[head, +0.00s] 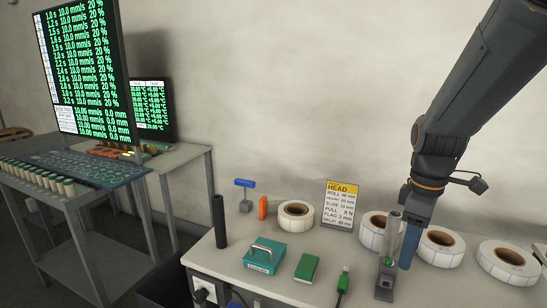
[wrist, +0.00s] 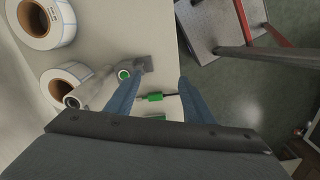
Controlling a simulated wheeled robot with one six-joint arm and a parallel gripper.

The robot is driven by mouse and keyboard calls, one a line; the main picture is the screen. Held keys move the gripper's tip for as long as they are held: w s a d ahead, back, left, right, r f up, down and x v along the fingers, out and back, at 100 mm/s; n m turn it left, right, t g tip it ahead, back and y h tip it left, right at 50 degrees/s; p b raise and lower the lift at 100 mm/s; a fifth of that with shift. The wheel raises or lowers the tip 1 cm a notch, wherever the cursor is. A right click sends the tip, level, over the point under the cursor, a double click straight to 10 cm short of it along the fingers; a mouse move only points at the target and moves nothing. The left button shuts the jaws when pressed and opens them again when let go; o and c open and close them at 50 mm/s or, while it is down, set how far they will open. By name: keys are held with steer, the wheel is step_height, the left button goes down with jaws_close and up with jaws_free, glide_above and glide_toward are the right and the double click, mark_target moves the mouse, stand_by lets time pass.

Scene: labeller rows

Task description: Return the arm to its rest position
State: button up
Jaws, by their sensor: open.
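My arm (head: 455,100) reaches down from the upper right in the head view. My gripper (head: 408,248) points down at the front right of the table, next to a small stand with a grey cylinder (head: 393,232) and a green button. In the wrist view, the two blue fingers of my gripper (wrist: 158,92) are apart. A green connector (wrist: 154,97) shows in the gap between them, and I see nothing held. The stand with the green button (wrist: 124,74) is just left of the fingers in that view. The fingertips' height above the table is hard to tell.
White label rolls (head: 440,246) stand along the right of the table, close to my gripper. A yellow-headed sign (head: 340,203), a teal box (head: 265,255) and a green block (head: 306,267) are further left. A tall screen (head: 85,70) stands on another bench. Air above the table's middle is clear.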

steer(key=s+a+f+m, duration=0.7)
steer(key=a+m, duration=0.3)
steer(key=shift+s+a+f+t, duration=0.25)
steer(key=shift+s+a+t, duration=0.05)
steer(key=shift+s, duration=0.1)
